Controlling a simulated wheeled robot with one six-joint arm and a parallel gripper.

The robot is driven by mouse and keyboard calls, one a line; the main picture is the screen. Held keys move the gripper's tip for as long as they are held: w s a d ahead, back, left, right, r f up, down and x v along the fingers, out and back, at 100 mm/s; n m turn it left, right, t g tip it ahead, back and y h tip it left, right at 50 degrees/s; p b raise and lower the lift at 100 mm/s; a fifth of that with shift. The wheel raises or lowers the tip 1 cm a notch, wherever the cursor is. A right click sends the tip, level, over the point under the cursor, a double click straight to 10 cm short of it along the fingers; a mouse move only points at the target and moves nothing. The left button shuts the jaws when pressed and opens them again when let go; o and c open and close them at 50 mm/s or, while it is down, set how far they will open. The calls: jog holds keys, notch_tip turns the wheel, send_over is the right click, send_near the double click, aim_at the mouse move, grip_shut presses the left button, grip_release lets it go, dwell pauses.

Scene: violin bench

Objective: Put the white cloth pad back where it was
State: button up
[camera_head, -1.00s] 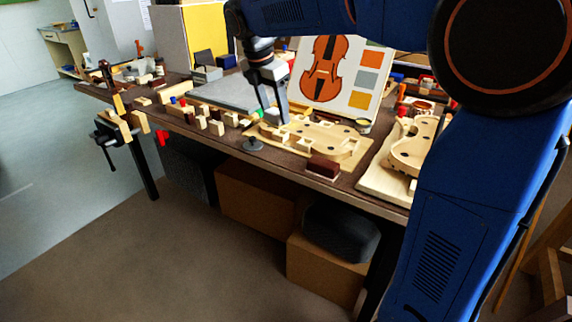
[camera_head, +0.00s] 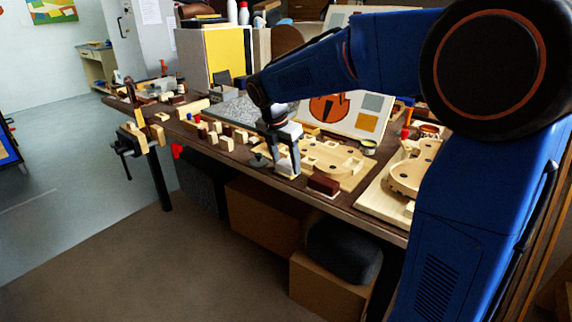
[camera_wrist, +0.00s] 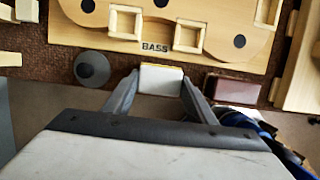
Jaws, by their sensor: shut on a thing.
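The white cloth pad (camera_wrist: 161,79) is between the fingertips of my gripper (camera_wrist: 160,88) in the wrist view, with a thin yellow strip along its far edge. My gripper is shut on it. In the head view my gripper (camera_head: 287,168) points down at the table's front edge, in front of the wooden violin mould (camera_head: 340,160). The pad is hard to make out there. In the wrist view the mould's board, marked BASS (camera_wrist: 155,48), lies just beyond the pad. I cannot tell whether the pad touches the table.
A round dark grey piece (camera_wrist: 92,69) lies left of the pad, and a dark red block (camera_wrist: 231,89) lies to its right. Several small wooden blocks (camera_head: 227,143) stand left of my gripper. A violin picture board (camera_head: 345,112) stands behind. A second wooden mould (camera_head: 405,178) is at right.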

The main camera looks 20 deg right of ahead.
jog(key=shift+f, duration=0.4)
jog(key=shift+f, duration=0.1)
jog(key=o, duration=1)
jog(key=v, duration=1.1)
jog(key=s+d+m, duration=0.4)
jog(key=s+m, duration=0.2)
jog(key=s, duration=0.2)
jog(key=s+d+f+m+t+y, duration=0.1)
jog(key=s+d+f+m, duration=0.1)
jog(key=s+f+m, duration=0.2)
jog(key=s+d+f+m+t, duration=0.1)
jog(key=s+f+m, duration=0.3)
jog(key=s+m, duration=0.4)
jog(key=s+d+f+m+t+y, duration=0.1)
jog(key=s+d+f+m, duration=0.2)
jog(key=s, duration=0.8)
jog(key=f+m, duration=0.2)
jog(key=m, duration=0.2)
jog(key=shift+s+y, duration=0.2)
jog(key=shift+y, duration=0.1)
